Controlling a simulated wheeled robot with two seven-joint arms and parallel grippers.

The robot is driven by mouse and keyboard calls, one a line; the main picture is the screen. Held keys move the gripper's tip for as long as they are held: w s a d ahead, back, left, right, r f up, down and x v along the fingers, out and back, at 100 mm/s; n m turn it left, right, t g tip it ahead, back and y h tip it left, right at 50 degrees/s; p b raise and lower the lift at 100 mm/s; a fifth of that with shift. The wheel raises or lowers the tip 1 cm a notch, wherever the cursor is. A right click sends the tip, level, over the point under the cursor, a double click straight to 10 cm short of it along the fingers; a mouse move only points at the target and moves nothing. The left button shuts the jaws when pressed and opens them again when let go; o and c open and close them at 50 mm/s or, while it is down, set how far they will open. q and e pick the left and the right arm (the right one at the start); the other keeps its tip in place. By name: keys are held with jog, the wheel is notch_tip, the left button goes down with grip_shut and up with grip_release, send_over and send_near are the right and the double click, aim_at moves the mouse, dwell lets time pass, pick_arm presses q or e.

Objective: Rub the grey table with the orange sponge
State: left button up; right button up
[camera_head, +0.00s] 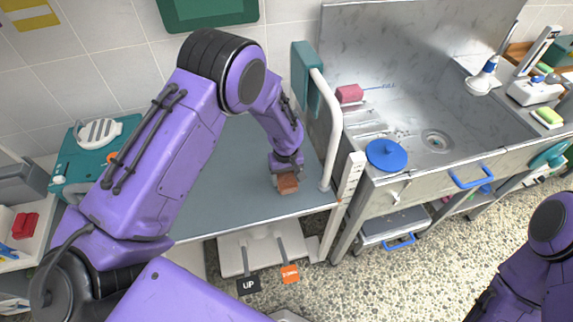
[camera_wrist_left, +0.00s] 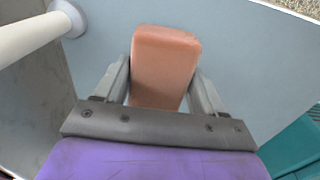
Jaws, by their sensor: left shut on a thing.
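The grey table (camera_head: 236,198) lies below my left arm, against the tiled wall. My left gripper (camera_head: 286,180) is shut on the orange sponge (camera_head: 288,184) near the table's right end, close to the white rail. In the left wrist view the sponge (camera_wrist_left: 165,62) is held between the two fingers of the left gripper (camera_wrist_left: 163,90), with the grey tabletop (camera_wrist_left: 245,60) behind it. I cannot tell whether the sponge touches the table. My right arm shows at the lower right, but its gripper is out of view.
A white rail (camera_head: 332,130) with a teal panel (camera_head: 305,80) bounds the table's right end. Beyond it is a metal sink (camera_head: 420,120) with a blue round lid (camera_head: 386,154) and a pink block (camera_head: 349,94). A teal device (camera_head: 92,158) stands at the left.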

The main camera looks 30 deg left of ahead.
pick_arm(q)
notch_tip(320, 180, up, 2)
jog(key=shift+s+r+p, duration=0.1)
jog(key=shift+r+p, duration=0.05)
jog(key=shift+p, duration=0.55)
jog(key=shift+a+r+p, duration=0.1)
jog(key=shift+r+p, duration=0.4)
